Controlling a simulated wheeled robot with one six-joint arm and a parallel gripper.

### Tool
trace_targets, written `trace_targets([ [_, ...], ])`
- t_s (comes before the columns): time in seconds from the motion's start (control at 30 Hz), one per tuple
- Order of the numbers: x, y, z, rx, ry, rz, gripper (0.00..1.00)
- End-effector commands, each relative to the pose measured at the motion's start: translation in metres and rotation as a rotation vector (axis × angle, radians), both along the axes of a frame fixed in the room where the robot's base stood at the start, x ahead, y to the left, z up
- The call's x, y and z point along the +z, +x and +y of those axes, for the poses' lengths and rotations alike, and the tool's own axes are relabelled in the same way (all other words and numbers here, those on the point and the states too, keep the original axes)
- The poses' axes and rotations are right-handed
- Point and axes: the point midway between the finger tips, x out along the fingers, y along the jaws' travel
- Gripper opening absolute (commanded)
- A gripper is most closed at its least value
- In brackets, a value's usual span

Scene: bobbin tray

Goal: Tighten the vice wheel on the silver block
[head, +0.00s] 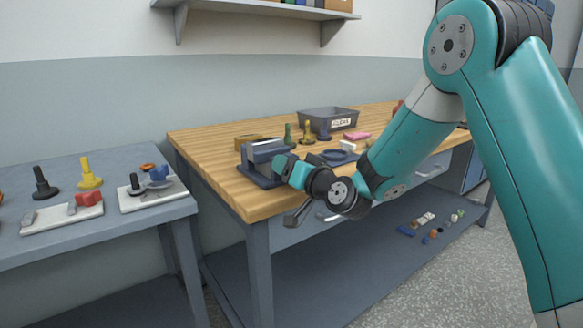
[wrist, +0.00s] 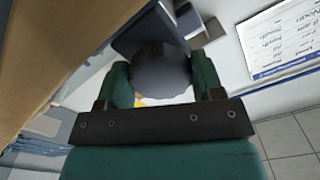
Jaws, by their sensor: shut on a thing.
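The blue-grey vice (head: 258,172) stands on the near left corner of the wooden workbench. A pale silver block (head: 266,143) shows at the top of its jaws; whether the jaws press on it is hard to tell. My gripper (head: 283,167) is at the vice's right side and hides the wheel in the head view. In the wrist view, the dark grey round wheel (wrist: 161,78) sits between the two green fingers of my gripper (wrist: 162,70), which is shut on it. Part of the vice (wrist: 145,32) shows behind the wheel.
A blue-grey side table (head: 100,240) at left holds white trays. A printed sheet (wrist: 285,40) shows in the wrist view.

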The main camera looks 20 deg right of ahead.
Motion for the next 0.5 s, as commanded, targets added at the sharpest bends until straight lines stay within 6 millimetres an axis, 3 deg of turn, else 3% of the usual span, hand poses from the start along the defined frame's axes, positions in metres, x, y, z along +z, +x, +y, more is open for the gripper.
trace_targets([
  [0.5,0.0,-0.0001,-0.0006,-0.001,0.103,0.033,0.38],
])
